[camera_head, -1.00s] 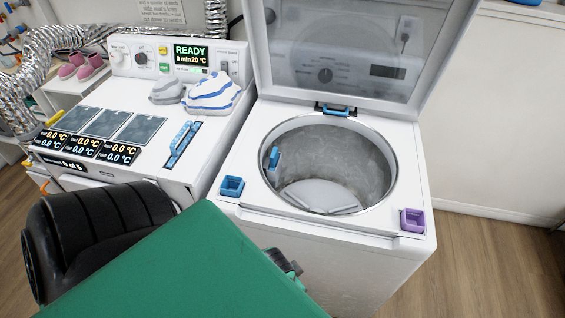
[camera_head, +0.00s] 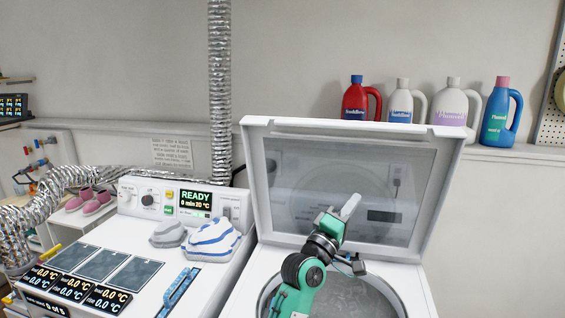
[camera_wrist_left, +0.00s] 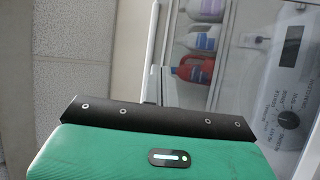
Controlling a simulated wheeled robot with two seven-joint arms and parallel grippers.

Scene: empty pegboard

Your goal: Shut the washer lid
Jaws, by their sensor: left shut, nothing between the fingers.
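The washer lid (camera_head: 440,190) stands open and upright, a white frame around a tinted see-through panel. Below it the washer's round drum opening (camera_head: 375,295) is partly in view and partly covered by my arm. My left gripper (camera_head: 349,207) is shut and empty, raised in front of the lid's inner face; I cannot tell whether it touches. In the left wrist view the green gripper body fills the lower part, with the lid's panel (camera_wrist_left: 240,75) at the right. My right gripper is not in view.
Several detergent bottles, including a red one (camera_head: 355,98), stand on the ledge behind the lid. A silver duct (camera_head: 219,90) rises behind.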

